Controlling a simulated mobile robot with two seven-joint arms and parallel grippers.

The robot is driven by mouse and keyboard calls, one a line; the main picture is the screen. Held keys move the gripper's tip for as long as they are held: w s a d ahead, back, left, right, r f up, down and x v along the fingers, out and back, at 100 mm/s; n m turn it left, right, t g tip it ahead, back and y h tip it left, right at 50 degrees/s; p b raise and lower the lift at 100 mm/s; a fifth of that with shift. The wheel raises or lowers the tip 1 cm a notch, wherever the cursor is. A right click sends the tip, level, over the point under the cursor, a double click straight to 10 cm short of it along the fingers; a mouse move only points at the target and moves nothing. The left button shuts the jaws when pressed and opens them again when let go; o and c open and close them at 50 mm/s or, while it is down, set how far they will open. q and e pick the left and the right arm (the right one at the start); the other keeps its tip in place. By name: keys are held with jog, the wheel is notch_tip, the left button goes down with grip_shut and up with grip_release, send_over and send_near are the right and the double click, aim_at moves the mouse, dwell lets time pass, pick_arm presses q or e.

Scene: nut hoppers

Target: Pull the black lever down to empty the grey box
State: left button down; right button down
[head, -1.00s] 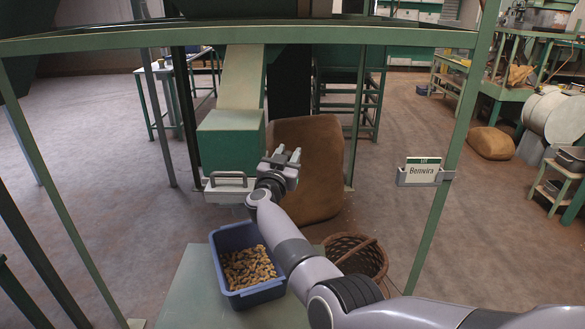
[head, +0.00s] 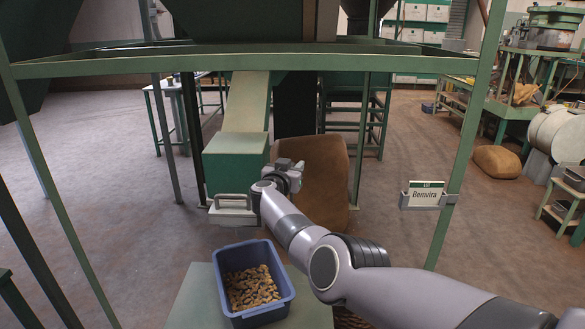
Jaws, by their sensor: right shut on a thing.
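My right gripper (head: 289,168) is at the lower right side of the green chute box (head: 234,165), its fingers closed. It is shut on the black lever, which the gripper hides from view. A light grey box-like part with a handle (head: 232,211) sits under the green box, left of the gripper. A blue bin (head: 291,293) below holds a layer of light brown nuts. No nuts show falling. My left gripper is not in view.
The blue bin stands on a pale green stand (head: 191,300). A brown sack (head: 327,165) stands behind the gripper. A basket (head: 352,318) is mostly hidden by my arm. A green frame post (head: 466,140) with a "Benvira" sign (head: 427,195) stands at right.

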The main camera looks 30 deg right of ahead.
jog(key=shift+w+a, duration=0.15)
jog(key=shift+a, duration=0.1)
dwell(0.3)
jog(key=c, duration=0.8)
grip_release()
jog(key=shift+d, duration=0.1)
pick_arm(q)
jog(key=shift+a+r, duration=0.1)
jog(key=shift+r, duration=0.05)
